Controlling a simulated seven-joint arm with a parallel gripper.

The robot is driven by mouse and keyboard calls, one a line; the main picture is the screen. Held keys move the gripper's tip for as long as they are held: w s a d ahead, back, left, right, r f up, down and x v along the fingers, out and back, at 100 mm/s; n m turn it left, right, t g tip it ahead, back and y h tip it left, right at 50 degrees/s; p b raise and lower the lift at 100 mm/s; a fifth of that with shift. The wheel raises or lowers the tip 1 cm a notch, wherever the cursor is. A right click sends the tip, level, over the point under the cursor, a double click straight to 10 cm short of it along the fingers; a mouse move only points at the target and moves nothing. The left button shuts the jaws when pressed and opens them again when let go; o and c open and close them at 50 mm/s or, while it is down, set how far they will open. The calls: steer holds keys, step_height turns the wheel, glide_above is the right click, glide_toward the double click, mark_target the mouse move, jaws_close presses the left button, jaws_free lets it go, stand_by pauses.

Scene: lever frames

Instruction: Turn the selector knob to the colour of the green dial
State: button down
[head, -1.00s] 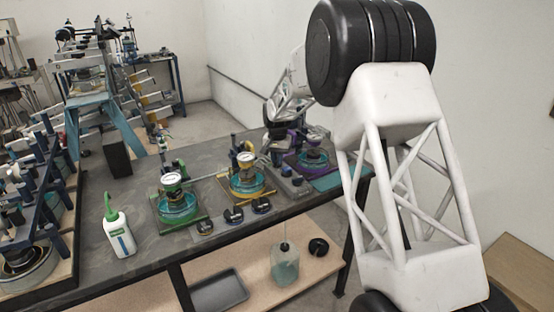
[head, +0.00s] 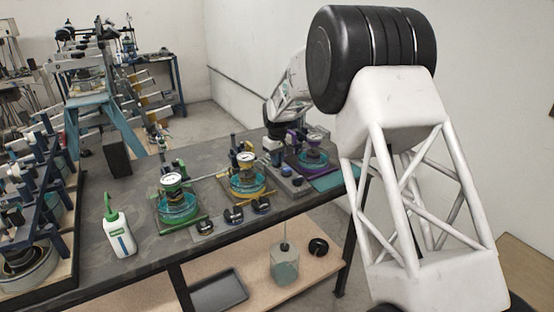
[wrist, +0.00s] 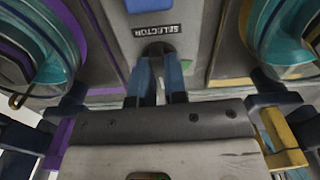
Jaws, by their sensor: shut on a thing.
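My gripper (wrist: 158,62) points down at the selector panel, its two blue fingers close together just below the SELECTOR label (wrist: 157,31) in the wrist view. The fingers are shut on the selector knob, which they mostly hide, so its pointing direction cannot be told. In the head view my gripper (head: 275,154) is at the far right part of the bench, beside the grey selector panel (head: 291,187). The green dial (head: 172,180) stands on the green-framed station at the left, apart from my gripper. Its reading is too small to tell.
A yellow station (head: 248,183) and a purple station (head: 311,161) stand along the bench. Several dark knobs (head: 233,214) lie along the front edge. A white bottle with a green spout (head: 119,232) stands at the left. The bench around the bottle is fairly clear.

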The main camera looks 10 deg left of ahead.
steer(key=n, duration=0.4)
steer(key=shift+n, duration=0.3)
steer(key=n, duration=0.4)
steer(key=shift+r+n, duration=0.1)
steer(key=shift+n, duration=0.2)
steer(key=c, duration=1.2)
jaws_free()
steer(key=shift+o, duration=0.2)
steer(key=shift+r, duration=3.85)
